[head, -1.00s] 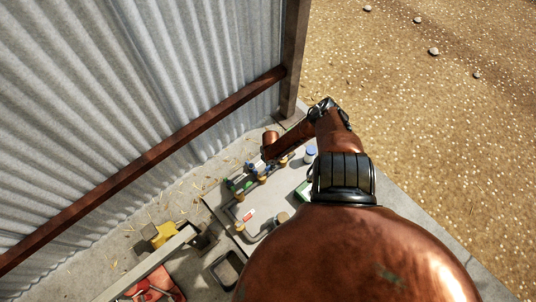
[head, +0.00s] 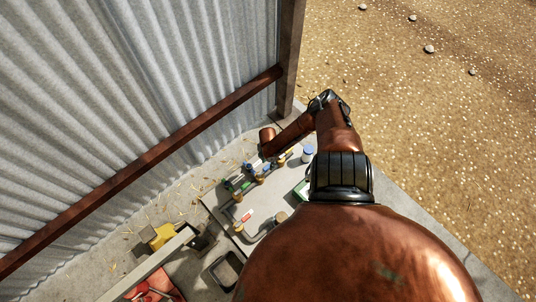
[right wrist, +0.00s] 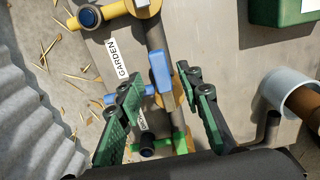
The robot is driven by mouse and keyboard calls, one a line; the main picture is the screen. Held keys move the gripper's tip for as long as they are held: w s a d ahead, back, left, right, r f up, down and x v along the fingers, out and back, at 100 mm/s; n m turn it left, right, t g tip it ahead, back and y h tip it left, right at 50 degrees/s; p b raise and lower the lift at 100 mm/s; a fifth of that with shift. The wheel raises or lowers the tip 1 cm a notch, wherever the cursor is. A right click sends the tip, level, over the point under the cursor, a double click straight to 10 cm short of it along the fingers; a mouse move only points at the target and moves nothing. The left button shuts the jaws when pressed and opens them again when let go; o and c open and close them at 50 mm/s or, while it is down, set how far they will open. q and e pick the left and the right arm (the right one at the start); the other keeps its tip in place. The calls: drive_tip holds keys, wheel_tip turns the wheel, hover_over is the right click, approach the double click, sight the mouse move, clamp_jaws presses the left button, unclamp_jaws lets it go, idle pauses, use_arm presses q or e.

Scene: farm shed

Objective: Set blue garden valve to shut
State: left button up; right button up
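The blue garden valve has a flat blue handle (right wrist: 160,70) in the right wrist view, next to a white GARDEN label (right wrist: 118,58). The handle lies roughly along the long pipe and across its short blue side branch (right wrist: 113,98). My right gripper (right wrist: 160,77) is open, its green fingers on either side of the handle. A small gap shows on each side; I cannot tell whether either finger touches it. In the head view my right gripper is small and partly hidden beneath its forearm, over the pipe row. My left gripper is not in view.
A yellow valve (right wrist: 120,10) and a green valve (right wrist: 165,145) flank the blue one on the pipe. A jar with a blue lid (head: 308,151) and a green box (right wrist: 285,10) stand to the right. A corrugated wall (head: 120,110) rises close on the left.

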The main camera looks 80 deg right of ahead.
sight(268, 166)
wheel_tip(268, 166, up, 10)
drive_tip(key=shift+f, duration=0.25)
idle(0.5)
